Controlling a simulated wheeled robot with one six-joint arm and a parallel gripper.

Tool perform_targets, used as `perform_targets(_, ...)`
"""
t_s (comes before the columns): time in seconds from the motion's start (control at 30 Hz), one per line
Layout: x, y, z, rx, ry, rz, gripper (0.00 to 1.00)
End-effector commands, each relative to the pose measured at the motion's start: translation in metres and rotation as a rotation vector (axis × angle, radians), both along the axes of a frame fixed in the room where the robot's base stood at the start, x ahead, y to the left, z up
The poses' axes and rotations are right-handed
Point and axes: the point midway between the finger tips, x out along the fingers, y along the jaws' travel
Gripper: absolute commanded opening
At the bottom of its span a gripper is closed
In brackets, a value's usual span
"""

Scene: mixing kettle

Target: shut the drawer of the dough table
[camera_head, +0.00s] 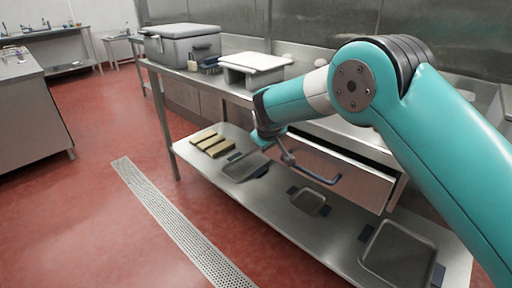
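The dough table (216,84) is a long steel table against the wall, with a lower shelf. Its drawer (358,186) hangs under the top and stands partly out, with a dark gap showing above its front. The drawer front has a dark blue bar handle (325,180). My gripper (288,159) is at the left end of this handle, close to the drawer front. I cannot tell whether it touches the handle. The fingers are small and partly hidden by my wrist, so their opening is unclear. My teal arm hides part of the drawer's top right.
A grey lidded bin (183,46) and a white-topped box (255,65) stand on the table. The lower shelf holds yellowish blocks (213,145) and several grey trays, one at right (398,255). The red floor in front is clear, with a drain grate (175,222).

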Motion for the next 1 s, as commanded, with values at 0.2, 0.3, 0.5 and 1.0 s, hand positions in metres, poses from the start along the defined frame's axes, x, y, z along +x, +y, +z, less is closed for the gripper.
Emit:
perform_targets(0.2,0.014,-0.013,0.000,0.000,0.000,0.000,0.00)
perform_targets(0.3,0.017,-0.015,0.000,0.001,-0.001,0.000,0.00)
perform_targets(0.5,0.019,-0.017,0.001,0.001,-0.004,-0.002,0.00)
perform_targets(1.0,0.004,-0.002,0.002,0.001,-0.002,-0.004,0.00)
